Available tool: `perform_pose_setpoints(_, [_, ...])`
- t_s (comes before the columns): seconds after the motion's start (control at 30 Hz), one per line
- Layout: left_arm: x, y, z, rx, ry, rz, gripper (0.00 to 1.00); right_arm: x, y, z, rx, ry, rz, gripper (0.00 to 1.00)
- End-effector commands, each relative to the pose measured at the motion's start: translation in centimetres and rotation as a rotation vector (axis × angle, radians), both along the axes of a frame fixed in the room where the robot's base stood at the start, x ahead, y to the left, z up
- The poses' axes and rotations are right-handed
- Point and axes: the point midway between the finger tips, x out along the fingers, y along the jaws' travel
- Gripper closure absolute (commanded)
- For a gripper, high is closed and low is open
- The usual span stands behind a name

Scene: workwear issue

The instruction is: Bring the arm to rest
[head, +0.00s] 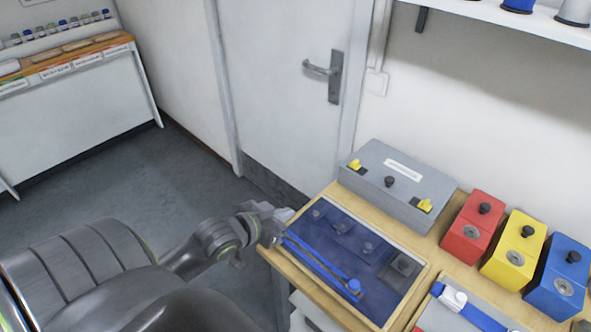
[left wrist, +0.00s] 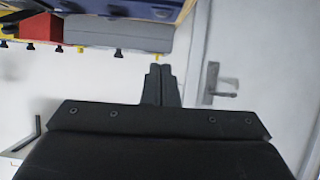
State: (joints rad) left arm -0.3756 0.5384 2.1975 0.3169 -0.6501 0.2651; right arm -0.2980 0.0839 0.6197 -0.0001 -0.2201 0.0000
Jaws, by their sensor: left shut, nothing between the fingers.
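My left arm comes in from the left in the head view. Its gripper (head: 283,222) is at the left edge of the wooden table, beside the corner of the dark blue tray (head: 330,216). In the left wrist view the two fingers (left wrist: 160,72) are together with nothing between them. The tips stand in front of the pale wall and door. I cannot tell from the picture whether the gripper touches the tray edge. My right gripper is out of view.
The tray holds dark pieces and a long blue strap (head: 322,267). A grey case (head: 385,205) with yellow latches stands behind it. Red (head: 463,246), yellow (head: 500,262) and blue (head: 546,297) boxes stand to the right. A closed door (head: 275,60) is behind; grey floor (head: 120,180) is open.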

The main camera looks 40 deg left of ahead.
Motion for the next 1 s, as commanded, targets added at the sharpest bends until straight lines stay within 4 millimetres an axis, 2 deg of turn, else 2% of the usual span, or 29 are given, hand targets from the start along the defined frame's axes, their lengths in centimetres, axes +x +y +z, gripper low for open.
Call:
perform_pose_setpoints(0.33, [-0.5, 0.0, 0.0, 0.001, 0.007, 0.002, 1.0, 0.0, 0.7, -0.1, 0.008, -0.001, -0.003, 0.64])
perform_pose_setpoints(0.47, [-1.8, -0.5, -1.1, 0.022, 0.069, 0.021, 1.0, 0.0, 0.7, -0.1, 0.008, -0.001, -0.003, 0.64])
perform_pose_setpoints(0.57, [-4.1, -1.1, -2.8, 0.057, 0.178, 0.049, 1.0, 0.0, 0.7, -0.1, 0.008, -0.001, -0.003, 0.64])
perform_pose_setpoints(0.7, [-8.5, -2.0, -4.9, 0.111, 0.37, 0.096, 1.0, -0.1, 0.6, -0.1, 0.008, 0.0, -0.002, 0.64])
perform_pose_setpoints(1.0, [-16.3, -3.5, -6.6, 0.156, 0.689, 0.161, 1.0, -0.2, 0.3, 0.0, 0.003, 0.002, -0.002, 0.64])
